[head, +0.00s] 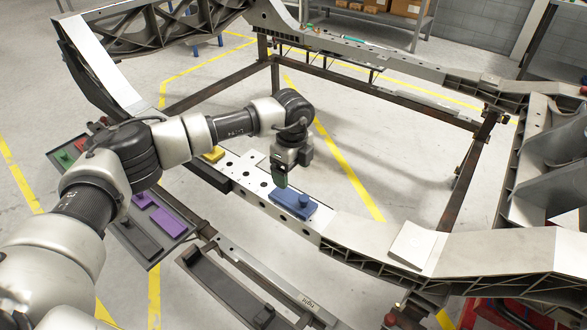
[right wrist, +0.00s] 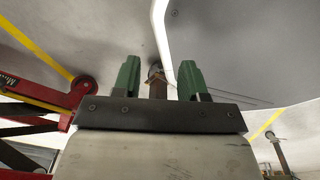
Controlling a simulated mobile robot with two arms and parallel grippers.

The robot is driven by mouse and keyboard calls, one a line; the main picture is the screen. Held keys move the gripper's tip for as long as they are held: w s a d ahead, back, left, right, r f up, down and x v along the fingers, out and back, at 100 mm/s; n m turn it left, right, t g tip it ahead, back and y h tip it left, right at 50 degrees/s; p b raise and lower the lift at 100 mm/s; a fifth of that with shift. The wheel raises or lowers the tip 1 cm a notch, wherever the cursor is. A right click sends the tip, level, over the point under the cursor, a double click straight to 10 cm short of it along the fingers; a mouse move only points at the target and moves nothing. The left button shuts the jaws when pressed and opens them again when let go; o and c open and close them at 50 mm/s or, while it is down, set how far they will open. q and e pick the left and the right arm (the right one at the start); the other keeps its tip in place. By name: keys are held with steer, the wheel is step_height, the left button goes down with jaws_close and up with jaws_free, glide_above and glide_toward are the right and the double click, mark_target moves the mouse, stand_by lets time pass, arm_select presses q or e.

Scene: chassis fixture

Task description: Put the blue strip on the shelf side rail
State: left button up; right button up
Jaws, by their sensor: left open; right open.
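The blue strip (head: 293,204), with a raised knob on top, lies on the pale rail with holes (head: 245,181), near that rail's right end. My left gripper (head: 281,182), with green fingers, points down just to the upper left of the blue strip in the head view. It is open and holds nothing that I can see; whether it touches the strip I cannot tell. My right gripper (right wrist: 160,82) shows in the right wrist view with its two green fingers apart and nothing between them. I cannot tell for sure which rail is the shelf side rail.
A yellow piece (head: 214,154) sits farther left on the pale rail. A dark tray (head: 150,262) holds purple, green and red pieces at the left. A red wheeled stand (right wrist: 60,105) shows in the right wrist view.

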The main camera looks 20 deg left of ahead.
mark_target(293, 199)
arm_select(q)
step_height(293, 199, down, 8)
steer(key=b, duration=0.5)
steer(key=shift+d+f, duration=0.1)
steer(key=shift+f, duration=0.05)
steer(key=shift+f+b, duration=0.3)
steer(key=shift+b, duration=0.05)
steer(key=shift+f, duration=0.2)
arm_select(e)
steer(key=f, duration=0.1)
steer(key=w+f, duration=0.1)
steer(key=f, duration=0.1)
steer(key=w+f, duration=0.1)
steer(key=f, duration=0.1)
steer(key=shift+a+f, duration=0.15)
steer(key=shift+f, duration=0.05)
arm_select(q)
steer(key=shift+f, duration=0.2)
arm_select(e)
steer(key=shift+w+a, duration=0.1)
steer(key=shift+w, duration=0.25)
arm_select(q)
steer(key=shift+f, duration=0.2)
arm_select(e)
steer(key=shift+w+a+r, duration=0.1)
steer(key=shift+w, duration=0.05)
steer(key=shift+r, duration=0.1)
